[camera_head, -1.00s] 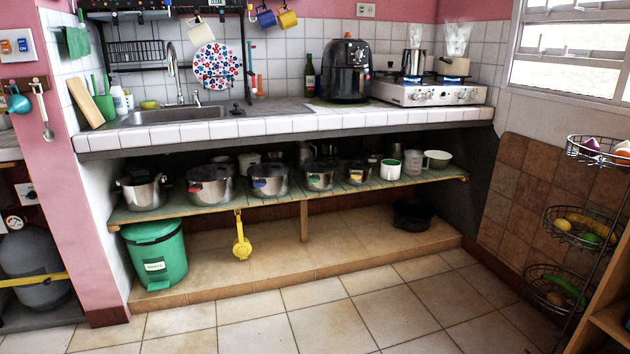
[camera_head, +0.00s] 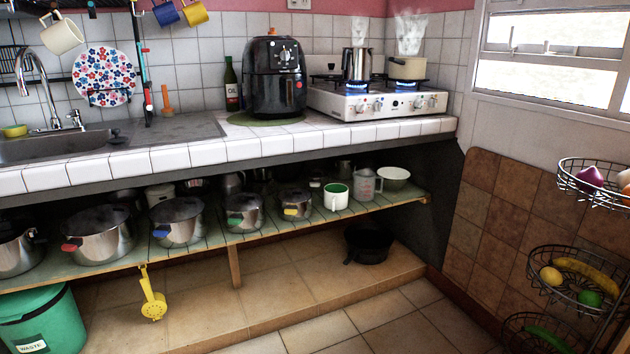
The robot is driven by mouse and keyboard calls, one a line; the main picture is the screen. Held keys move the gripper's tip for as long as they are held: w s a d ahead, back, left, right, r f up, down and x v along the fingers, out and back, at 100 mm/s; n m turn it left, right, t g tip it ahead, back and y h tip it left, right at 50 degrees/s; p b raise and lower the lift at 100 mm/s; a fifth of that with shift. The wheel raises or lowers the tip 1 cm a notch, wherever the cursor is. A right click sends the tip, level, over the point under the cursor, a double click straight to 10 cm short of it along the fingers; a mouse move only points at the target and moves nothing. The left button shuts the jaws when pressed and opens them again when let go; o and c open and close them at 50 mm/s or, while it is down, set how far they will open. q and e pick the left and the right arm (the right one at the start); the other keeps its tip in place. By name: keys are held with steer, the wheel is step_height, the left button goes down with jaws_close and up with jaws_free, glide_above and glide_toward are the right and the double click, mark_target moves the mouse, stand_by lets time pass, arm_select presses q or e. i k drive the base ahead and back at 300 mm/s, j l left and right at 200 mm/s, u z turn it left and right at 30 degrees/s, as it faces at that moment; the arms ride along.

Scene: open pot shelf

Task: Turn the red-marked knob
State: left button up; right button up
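A white two-burner stove (camera_head: 331,104) stands on the tiled counter near the back right corner. Small round knobs (camera_head: 361,107) sit on its front panel, with another group further right (camera_head: 419,102). They are too small to tell for certain which one bears a red mark. Blue flames show under a metal coffee pot (camera_head: 356,62) and a cream saucepan (camera_head: 407,70). A black air fryer (camera_head: 262,80) with a dial on its front stands left of the stove. Neither of my grippers is in view.
The white tiled counter edge (camera_head: 242,149) runs in front of the stove. Below it, a shelf (camera_head: 262,227) holds several pots. A wire basket rack (camera_head: 570,270) with fruit stands at the right. Floor tiles (camera_head: 385,310) are clear at the front.

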mark_target(360, 108)
steer(key=i+l+z, duration=0.1)
steer(key=i, duration=0.3)
steer(key=i+l+z, duration=0.1)
steer(key=i+l, duration=0.15)
steer(key=i, duration=0.2)
steer(key=i+l+z, duration=0.1)
steer(key=i, duration=0.3)
steer(key=k+j+z, duration=0.5)
steer(key=j, duration=0.15)
steer(key=i, duration=0.1)
